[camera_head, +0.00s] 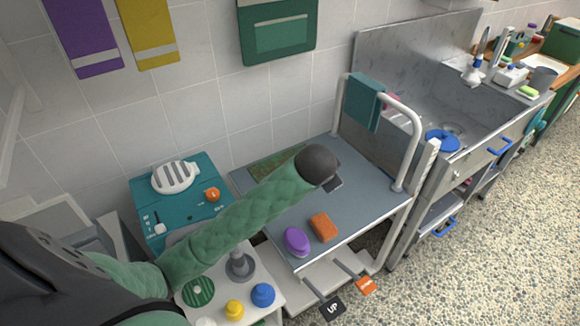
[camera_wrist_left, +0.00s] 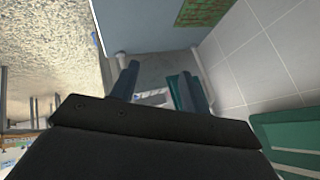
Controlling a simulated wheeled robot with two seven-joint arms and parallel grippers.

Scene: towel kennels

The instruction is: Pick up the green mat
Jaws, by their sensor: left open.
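The green mat (camera_head: 277,165) lies flat at the back left of the blue-grey table top (camera_head: 365,190), near the tiled wall. My left arm covers part of it in the head view. A patterned green corner of it shows at the top edge of the left wrist view (camera_wrist_left: 207,12). My left gripper (camera_head: 334,183) is above the middle of the table top, to the right of the mat and apart from it. In the left wrist view its two fingers (camera_wrist_left: 160,88) are spread with nothing held between them. My right gripper is not in view.
A purple brush (camera_head: 296,240) and an orange sponge (camera_head: 325,227) lie at the table's front edge. A white rail (camera_head: 412,140) with a teal towel (camera_head: 364,102) stands at the right end. A teal case (camera_head: 150,205) is at the left. The table's right part is clear.

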